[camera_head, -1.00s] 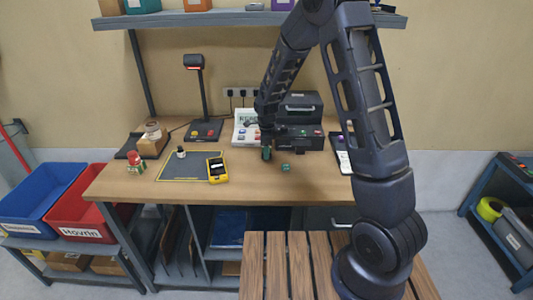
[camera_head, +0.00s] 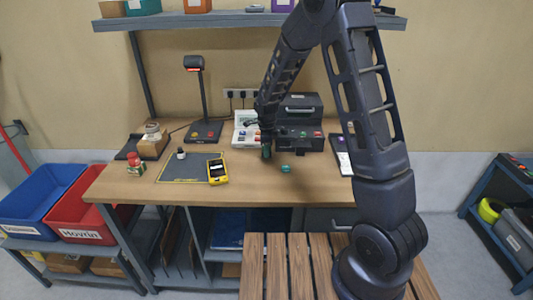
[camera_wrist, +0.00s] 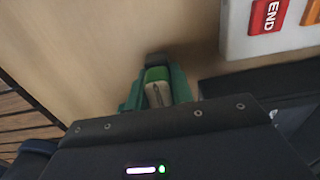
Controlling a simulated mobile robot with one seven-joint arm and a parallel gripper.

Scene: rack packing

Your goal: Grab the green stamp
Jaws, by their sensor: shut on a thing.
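My gripper (camera_wrist: 155,92) is shut on a small green-topped thing with a pale front, which I take to be the green stamp (camera_wrist: 157,75). It sits between the green finger parts in the wrist view, and its lower part is partly hidden. In the head view my gripper (camera_head: 266,152) is low over the wooden table, left of the black machine. I cannot tell there whether the stamp touches the table. Another small teal-green thing (camera_head: 285,168) lies on the table just to the right and nearer the front.
A white panel with coloured buttons (camera_head: 245,127) and a black machine (camera_head: 303,110) stand behind. A scanner stand (camera_head: 202,95) is back left. The front table strip is clear.

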